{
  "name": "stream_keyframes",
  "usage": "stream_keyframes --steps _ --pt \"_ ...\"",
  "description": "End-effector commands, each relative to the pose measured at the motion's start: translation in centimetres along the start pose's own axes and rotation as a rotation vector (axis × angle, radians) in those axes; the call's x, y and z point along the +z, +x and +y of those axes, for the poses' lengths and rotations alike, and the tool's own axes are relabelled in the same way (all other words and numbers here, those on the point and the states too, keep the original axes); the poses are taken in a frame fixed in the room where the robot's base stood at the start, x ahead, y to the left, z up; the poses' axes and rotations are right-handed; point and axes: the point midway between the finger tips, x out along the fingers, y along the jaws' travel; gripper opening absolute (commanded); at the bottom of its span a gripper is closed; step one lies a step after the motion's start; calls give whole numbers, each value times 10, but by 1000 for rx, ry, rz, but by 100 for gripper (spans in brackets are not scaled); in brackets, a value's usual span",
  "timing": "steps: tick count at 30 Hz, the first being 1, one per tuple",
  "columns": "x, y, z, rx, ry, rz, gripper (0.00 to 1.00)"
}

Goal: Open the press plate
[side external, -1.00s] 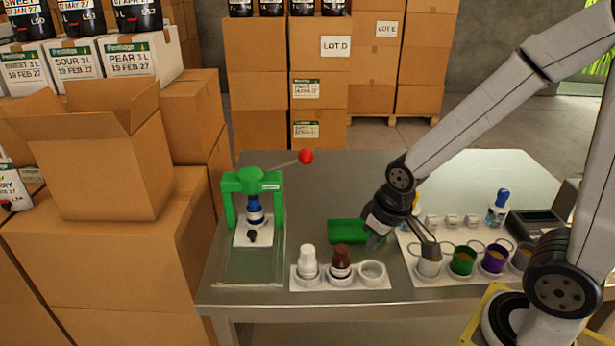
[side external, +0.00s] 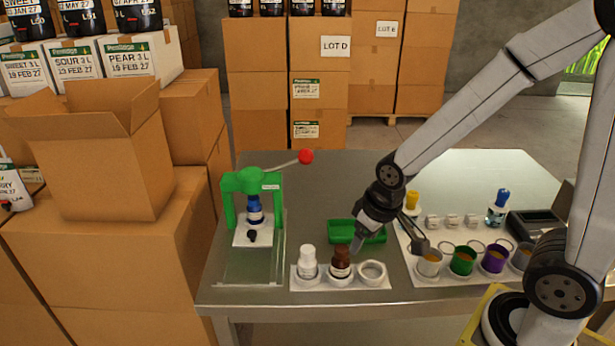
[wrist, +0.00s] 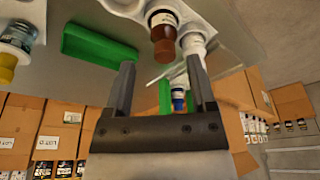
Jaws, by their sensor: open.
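The green press (side external: 252,195) stands at the left of the steel table. Its lever ends in a red knob (side external: 306,156) and points up and to the right. A blue part (side external: 255,211) sits under the green frame, above a white plate (side external: 252,236) with a small black knob. The press also shows in the wrist view, where the blue part (wrist: 178,98) appears between the fingers in the distance. My gripper (side external: 388,246) is open and empty. It is above the table near the green tray, well to the right of the press. I cannot tell whether the plate is open or shut.
A white holder with a white bottle (side external: 308,261) and a brown bottle (side external: 341,262) stands at the front, below the green tray (side external: 342,230). Several cups, including a green one (side external: 463,260), stand at the right. Cartons (side external: 110,150) stack at the left.

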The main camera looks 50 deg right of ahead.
Motion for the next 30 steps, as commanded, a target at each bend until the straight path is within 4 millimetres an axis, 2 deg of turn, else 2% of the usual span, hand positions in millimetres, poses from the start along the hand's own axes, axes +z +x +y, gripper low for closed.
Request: stream_keyframes --steps 8,18,24,30 --pt "-73 17 -15 2 -4 40 72" --pt "-168 52 -46 2 -4 101 72" --pt "-207 72 -64 0 -1 133 72" --pt "-224 82 -73 -1 1 148 72"
